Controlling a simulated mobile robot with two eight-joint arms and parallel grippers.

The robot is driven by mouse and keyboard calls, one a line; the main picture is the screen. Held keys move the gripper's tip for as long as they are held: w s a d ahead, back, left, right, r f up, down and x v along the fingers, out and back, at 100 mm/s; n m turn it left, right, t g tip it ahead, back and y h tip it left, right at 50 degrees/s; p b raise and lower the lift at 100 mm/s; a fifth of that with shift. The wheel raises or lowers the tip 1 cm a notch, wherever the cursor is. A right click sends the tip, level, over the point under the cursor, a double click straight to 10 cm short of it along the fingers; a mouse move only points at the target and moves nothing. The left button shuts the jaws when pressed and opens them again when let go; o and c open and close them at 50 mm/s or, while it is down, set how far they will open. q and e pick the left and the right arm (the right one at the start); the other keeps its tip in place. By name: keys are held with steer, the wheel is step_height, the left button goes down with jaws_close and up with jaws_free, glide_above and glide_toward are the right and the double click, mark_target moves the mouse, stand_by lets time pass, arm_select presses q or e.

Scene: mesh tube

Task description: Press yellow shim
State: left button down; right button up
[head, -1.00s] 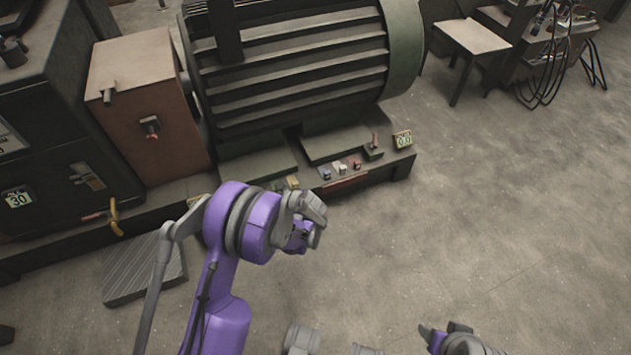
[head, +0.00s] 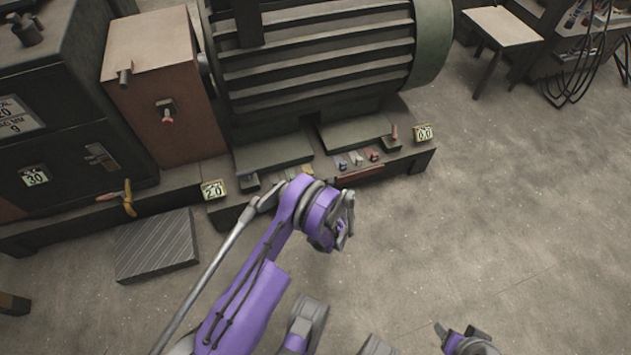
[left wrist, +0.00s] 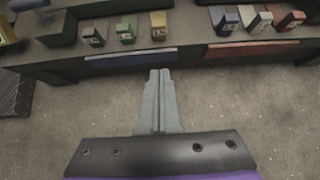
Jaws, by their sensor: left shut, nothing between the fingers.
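The yellow shim (left wrist: 158,27) is a small block on the machine's base ledge, right of a green block (left wrist: 126,31) and a red block (left wrist: 94,37) in the left wrist view. In the head view the yellow shim (head: 308,170) shows just above my left arm, partly hidden by it. My left gripper (left wrist: 160,73) is shut and empty, its fingertips pointing towards the ledge, below the yellow shim in the picture and apart from it. In the head view my left gripper (head: 345,236) is over the floor in front of the ledge. My right gripper (head: 441,329) is low at the bottom right; its jaws are unclear.
Blue (left wrist: 225,21), white (left wrist: 257,22) and red (left wrist: 291,20) blocks stand on the ledge to the right. Blue (left wrist: 131,60) and red (left wrist: 251,49) strips mark its front. Number signs stand near the left (head: 213,190) and right (head: 424,132).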

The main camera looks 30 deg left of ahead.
mark_target(310, 175)
arm_select(q)
steer(key=w+a+r+b+x, duration=0.1)
steer(key=r+b+x, duration=0.1)
steer(key=x, duration=1.1)
steer(key=shift+w+a+b, duration=0.15)
steer(key=shift+b, duration=0.65)
arm_select(e)
steer(key=x, duration=0.3)
steer(key=shift+s+f, duration=0.1)
steer(key=shift+s, duration=0.15)
arm_select(q)
steer(key=shift+r, duration=0.15)
